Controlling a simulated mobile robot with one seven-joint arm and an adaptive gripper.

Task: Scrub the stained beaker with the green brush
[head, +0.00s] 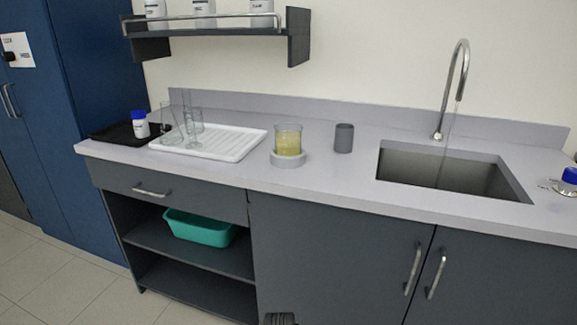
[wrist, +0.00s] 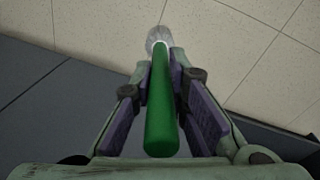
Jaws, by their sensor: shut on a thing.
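The stained beaker (head: 287,139) is clear glass with a yellowish stain over its lower part. In the head view it stands upright in a round light-grey holder (head: 288,159) on the counter. The green brush (wrist: 161,100) shows in the wrist view, with a pale bristle head (wrist: 158,37) pointing away from me. My gripper (wrist: 160,88) is shut on its green handle. Floor tiles and a dark cabinet front lie behind the brush, so it is away from the beaker. In the head view only a small dark part at the bottom edge may be my gripper; the brush does not show there.
A grey cup (head: 344,138) stands right of the beaker. A white drying tray (head: 235,143) with glassware is to its left. The sink (head: 452,172) with running tap (head: 455,85) is at the right. A shelf (head: 215,30) hangs above. The counter's front edge (head: 330,205) is clear.

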